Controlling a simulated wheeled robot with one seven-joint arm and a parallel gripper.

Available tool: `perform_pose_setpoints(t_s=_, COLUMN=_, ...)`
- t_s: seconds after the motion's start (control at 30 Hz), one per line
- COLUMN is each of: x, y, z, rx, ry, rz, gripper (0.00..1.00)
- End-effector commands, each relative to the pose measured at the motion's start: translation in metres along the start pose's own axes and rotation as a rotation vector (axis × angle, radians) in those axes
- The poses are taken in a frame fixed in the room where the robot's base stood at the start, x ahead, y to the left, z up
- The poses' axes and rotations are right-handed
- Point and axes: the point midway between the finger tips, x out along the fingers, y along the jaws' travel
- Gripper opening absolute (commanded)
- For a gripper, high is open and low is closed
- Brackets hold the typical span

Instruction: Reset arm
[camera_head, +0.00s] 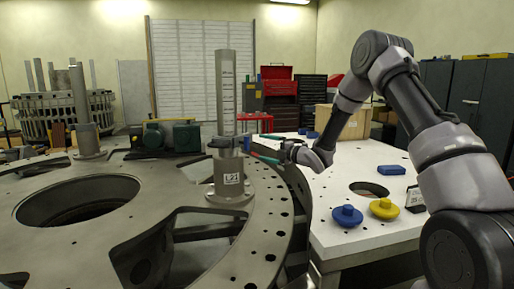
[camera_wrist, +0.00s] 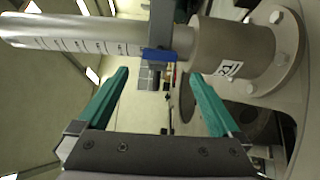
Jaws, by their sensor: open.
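My gripper (camera_head: 264,148) is stretched out to the left over the gap between the turret plate and the white table. Its two green fingers (camera_wrist: 158,95) are apart with nothing between them. In the head view they point at the metal post (camera_head: 226,95), which stands upright in a flanged base (camera_head: 230,180) labelled L21. In the wrist view the post (camera_wrist: 100,34) and its base (camera_wrist: 240,52) lie across the top, beyond the fingertips. A clamp with a blue part (camera_wrist: 158,55) sits on the post just above the base. The fingers appear apart from the post.
The grey turret plate (camera_head: 150,238) has large openings and a second post (camera_head: 78,105). A green motor (camera_head: 172,136) sits at its back. The white table (camera_head: 345,238) at right holds a blue knob (camera_head: 346,216), a yellow knob (camera_head: 384,209), a blue block (camera_head: 391,170) and a cardboard box (camera_head: 345,122).

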Motion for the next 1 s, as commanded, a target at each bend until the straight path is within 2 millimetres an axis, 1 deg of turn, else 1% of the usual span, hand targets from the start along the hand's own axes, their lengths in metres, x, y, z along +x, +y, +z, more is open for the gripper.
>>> perform_pose_setpoints(t_s=0.13, x=-0.007, y=0.000, z=0.000, rx=0.000, ry=0.000, rz=0.000, gripper=1.00)
perform_pose_setpoints(t_s=0.43, x=-0.007, y=0.002, z=0.001, rx=0.003, ry=-0.004, rz=-0.002, gripper=1.00)
perform_pose_setpoints(t_s=0.53, x=-0.011, y=0.015, z=0.008, rx=0.029, ry=-0.039, rz=-0.023, gripper=1.00)
perform_pose_setpoints(t_s=0.57, x=-0.014, y=0.021, z=0.013, rx=0.046, ry=-0.060, rz=-0.034, gripper=1.00)
perform_pose_setpoints(t_s=0.63, x=-0.024, y=0.042, z=0.025, rx=0.102, ry=-0.128, rz=-0.068, gripper=1.00)
perform_pose_setpoints(t_s=0.67, x=-0.030, y=0.052, z=0.031, rx=0.133, ry=-0.165, rz=-0.085, gripper=1.00)
perform_pose_setpoints(t_s=0.7, x=-0.040, y=0.067, z=0.039, rx=0.182, ry=-0.221, rz=-0.107, gripper=1.00)
perform_pose_setpoints(t_s=0.77, x=-0.058, y=0.088, z=0.050, rx=0.264, ry=-0.312, rz=-0.135, gripper=1.00)
perform_pose_setpoints(t_s=0.8, x=-0.072, y=0.102, z=0.056, rx=0.322, ry=-0.374, rz=-0.149, gripper=1.00)
perform_pose_setpoints(t_s=0.87, x=-0.095, y=0.122, z=0.062, rx=0.412, ry=-0.465, rz=-0.163, gripper=1.00)
perform_pose_setpoints(t_s=0.9, x=-0.112, y=0.134, z=0.064, rx=0.474, ry=-0.526, rz=-0.169, gripper=1.00)
perform_pose_setpoints(t_s=0.97, x=-0.138, y=0.151, z=0.066, rx=0.572, ry=-0.617, rz=-0.170, gripper=1.00)
perform_pose_setpoints(t_s=1.0, x=-0.156, y=0.161, z=0.064, rx=0.640, ry=-0.677, rz=-0.167, gripper=1.00)
